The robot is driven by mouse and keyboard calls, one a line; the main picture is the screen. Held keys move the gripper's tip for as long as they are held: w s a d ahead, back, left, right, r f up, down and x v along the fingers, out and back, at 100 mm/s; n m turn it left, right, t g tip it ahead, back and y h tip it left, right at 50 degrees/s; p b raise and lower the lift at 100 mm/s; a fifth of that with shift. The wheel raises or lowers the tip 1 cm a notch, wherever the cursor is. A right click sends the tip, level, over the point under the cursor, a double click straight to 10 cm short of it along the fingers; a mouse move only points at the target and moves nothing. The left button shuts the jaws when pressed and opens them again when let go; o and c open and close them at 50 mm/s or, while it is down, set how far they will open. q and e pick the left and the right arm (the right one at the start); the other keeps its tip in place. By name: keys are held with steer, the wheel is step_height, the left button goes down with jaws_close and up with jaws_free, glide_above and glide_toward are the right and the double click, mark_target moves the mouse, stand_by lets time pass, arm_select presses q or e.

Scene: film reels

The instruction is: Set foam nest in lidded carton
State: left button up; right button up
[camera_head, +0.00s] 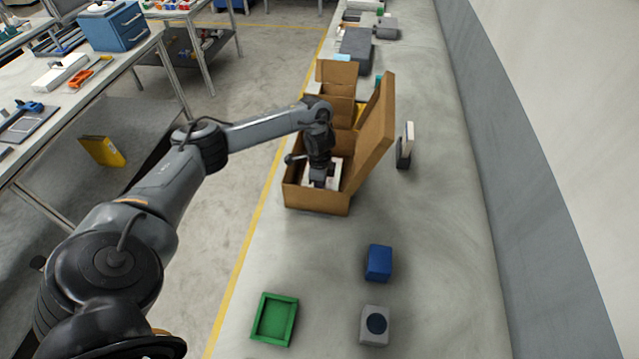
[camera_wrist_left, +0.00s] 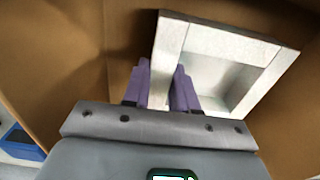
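The foam nest (camera_wrist_left: 228,45) is a white square frame with a recess. In the head view it shows as a white patch (camera_head: 334,172) inside the brown carton (camera_head: 317,199). The carton's lid (camera_head: 377,128) stands open, leaning up on the right. My left gripper (camera_head: 318,182) reaches down into the carton. In the left wrist view its purple fingers (camera_wrist_left: 161,88) lie on both sides of one nest wall, closed against it. I cannot tell whether the nest rests on the carton floor (camera_wrist_left: 130,45). My right gripper is not in view.
A green tray (camera_head: 274,340), a blue block (camera_head: 379,262) and a grey block with a dark disc (camera_head: 375,338) lie nearer on the bench. A dark holder with a white item (camera_head: 405,150) stands right of the lid. Another open box (camera_head: 337,75) stands behind the carton.

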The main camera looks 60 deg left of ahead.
arm_select(q)
steer(key=o, duration=0.4)
steer(key=shift+c, duration=0.2)
steer(key=shift+r, duration=0.2)
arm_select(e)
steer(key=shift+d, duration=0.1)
arm_select(q)
step_height(320, 180, up, 12)
steer(key=p, duration=0.7)
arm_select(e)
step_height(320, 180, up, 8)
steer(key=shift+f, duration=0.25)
